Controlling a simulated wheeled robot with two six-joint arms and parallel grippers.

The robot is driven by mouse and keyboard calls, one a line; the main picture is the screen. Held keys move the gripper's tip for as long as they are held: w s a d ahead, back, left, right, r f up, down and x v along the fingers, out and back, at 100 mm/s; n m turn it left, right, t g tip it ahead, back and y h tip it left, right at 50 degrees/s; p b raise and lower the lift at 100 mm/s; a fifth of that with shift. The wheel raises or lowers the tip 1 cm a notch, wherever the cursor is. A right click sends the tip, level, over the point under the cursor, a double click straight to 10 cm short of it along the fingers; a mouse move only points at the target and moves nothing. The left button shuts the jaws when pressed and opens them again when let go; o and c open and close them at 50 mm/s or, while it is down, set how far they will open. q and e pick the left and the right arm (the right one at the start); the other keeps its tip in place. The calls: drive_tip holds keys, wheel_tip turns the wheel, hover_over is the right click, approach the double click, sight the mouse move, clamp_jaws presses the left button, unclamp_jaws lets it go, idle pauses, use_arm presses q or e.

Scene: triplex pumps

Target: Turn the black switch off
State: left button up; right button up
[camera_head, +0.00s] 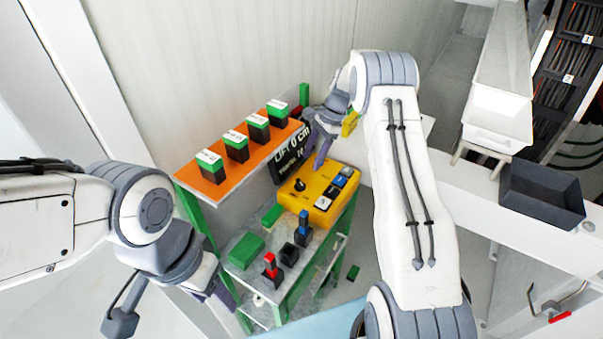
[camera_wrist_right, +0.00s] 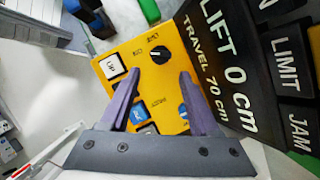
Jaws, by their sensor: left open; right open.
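The black switch (camera_head: 299,185) is a round knob on top of the yellow control box (camera_head: 316,186). In the right wrist view the black switch (camera_wrist_right: 160,55) shows a white mark and sits on the yellow panel (camera_wrist_right: 176,40). My right gripper (camera_head: 318,152) is above the back of the box, fingers pointing down. In the wrist view its two purple fingers (camera_wrist_right: 160,76) are apart and empty, with the knob seen between and just beyond their tips; contact cannot be told. My left gripper (camera_head: 222,294) is open and empty at the lower left, away from the box.
A black display (camera_head: 292,158) reading "LIFT 0 cm" stands behind the box. White, blue and dark buttons (camera_head: 340,181) are on the box. An orange shelf (camera_head: 190,178) holds several green-topped blocks. Red (camera_head: 270,265) and blue (camera_head: 304,224) levers stand in front.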

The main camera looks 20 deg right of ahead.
sight(300, 182)
drive_tip(key=p+x, duration=0.3)
drive_tip(key=x, duration=0.5)
drive_tip(key=shift+a+f, duration=0.3)
clamp_jaws()
